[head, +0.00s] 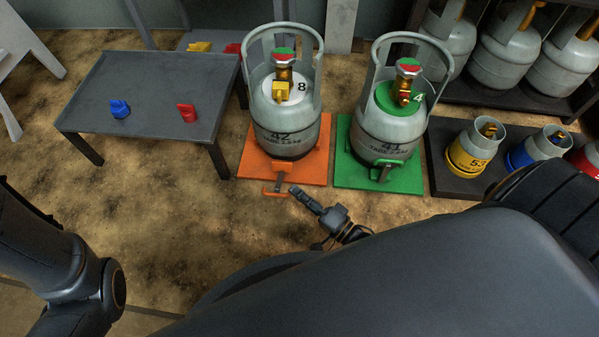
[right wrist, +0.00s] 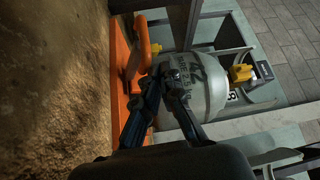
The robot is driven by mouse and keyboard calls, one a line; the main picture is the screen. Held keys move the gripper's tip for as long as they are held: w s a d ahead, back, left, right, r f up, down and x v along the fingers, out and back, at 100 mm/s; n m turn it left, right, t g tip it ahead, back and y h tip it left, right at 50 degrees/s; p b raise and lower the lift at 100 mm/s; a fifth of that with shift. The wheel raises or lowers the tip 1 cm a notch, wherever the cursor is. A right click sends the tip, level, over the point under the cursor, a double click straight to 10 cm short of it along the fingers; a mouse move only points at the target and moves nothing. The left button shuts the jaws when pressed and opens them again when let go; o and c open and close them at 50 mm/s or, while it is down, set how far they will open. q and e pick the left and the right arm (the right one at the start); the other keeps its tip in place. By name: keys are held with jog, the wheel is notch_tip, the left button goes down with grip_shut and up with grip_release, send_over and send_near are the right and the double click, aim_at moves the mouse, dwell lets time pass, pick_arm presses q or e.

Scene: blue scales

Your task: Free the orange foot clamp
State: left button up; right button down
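The orange foot clamp (head: 283,177) sits at the front of the orange plate (head: 312,168), at the foot of a grey gas cylinder (head: 287,132) marked 42. Its orange handle (head: 275,192) sticks out over the floor. In the right wrist view the orange clamp part (right wrist: 143,45) stands beside the cylinder (right wrist: 208,80). My right gripper (head: 296,191) is just right of the handle, apart from it as far as I can see. Its fingers (right wrist: 160,82) come together at the tips and hold nothing. My left arm shows at the left edge; its gripper is out of view.
A second cylinder (head: 388,138) stands on a green plate (head: 345,176) with a green clamp (head: 385,168). A dark table (head: 150,90) with a blue piece (head: 120,109) and a red piece (head: 187,113) is at left. Small cylinders stand at right. The floor in front is clear.

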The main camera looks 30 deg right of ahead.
notch_tip(320, 180, up, 10)
jog(key=shift+w+d+f, duration=0.15)
jog(key=shift+w+f, duration=0.1)
jog(key=shift+w, duration=0.05)
dwell(0.4)
